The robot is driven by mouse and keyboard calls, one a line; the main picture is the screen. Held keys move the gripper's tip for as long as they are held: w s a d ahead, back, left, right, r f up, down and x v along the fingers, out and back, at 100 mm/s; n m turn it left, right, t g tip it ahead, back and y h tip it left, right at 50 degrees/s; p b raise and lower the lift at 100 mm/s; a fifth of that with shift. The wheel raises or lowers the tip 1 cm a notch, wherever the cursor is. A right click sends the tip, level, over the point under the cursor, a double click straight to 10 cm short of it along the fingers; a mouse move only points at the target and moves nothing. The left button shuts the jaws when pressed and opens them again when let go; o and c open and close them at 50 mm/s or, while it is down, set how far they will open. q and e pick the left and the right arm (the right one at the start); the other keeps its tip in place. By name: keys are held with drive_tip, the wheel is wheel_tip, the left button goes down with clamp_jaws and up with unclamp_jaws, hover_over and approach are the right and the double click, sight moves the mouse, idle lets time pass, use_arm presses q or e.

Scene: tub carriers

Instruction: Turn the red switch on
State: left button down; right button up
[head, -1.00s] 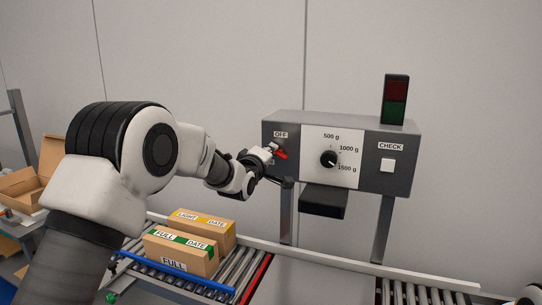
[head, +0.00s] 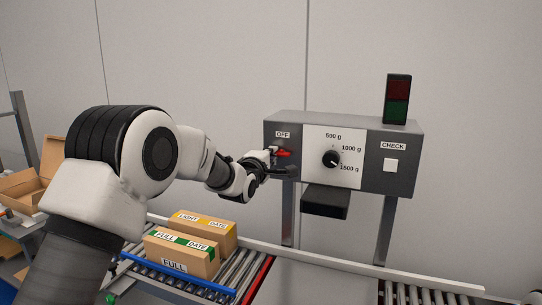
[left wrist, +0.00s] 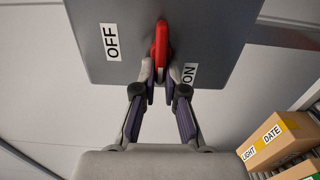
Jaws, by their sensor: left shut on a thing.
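The red switch (head: 283,153) is on the left part of the grey control box, below the OFF label (head: 282,134). In the left wrist view the red lever (left wrist: 161,42) stands between the OFF label (left wrist: 111,42) and the ON label (left wrist: 189,73), closer to ON. My left gripper (head: 276,163) is at the switch. Its fingertips (left wrist: 159,76) are shut on the end of the red lever, and one finger sits close to the ON label. In the head view the gripper covers most of the ON label. My right gripper is out of view.
The control box (head: 400,176) also carries a black dial (head: 330,158), a white CHECK button (head: 391,165) and a red-green lamp (head: 397,99) on top. Cartons (head: 181,254) stand on the roller conveyor below my left arm. An open carton (head: 22,188) is at far left.

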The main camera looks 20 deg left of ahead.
use_arm(q)
drive_tip(key=shift+f, duration=0.3)
drive_tip(key=c, duration=1.2)
unclamp_jaws()
drive_tip(key=shift+c, duration=0.2)
drive_tip(key=shift+r, duration=0.15)
drive_tip(key=shift+s, duration=0.15)
drive_tip(key=s, duration=1.1)
drive_tip(key=shift+s+a, duration=0.15)
drive_tip(key=shift+s, duration=0.2)
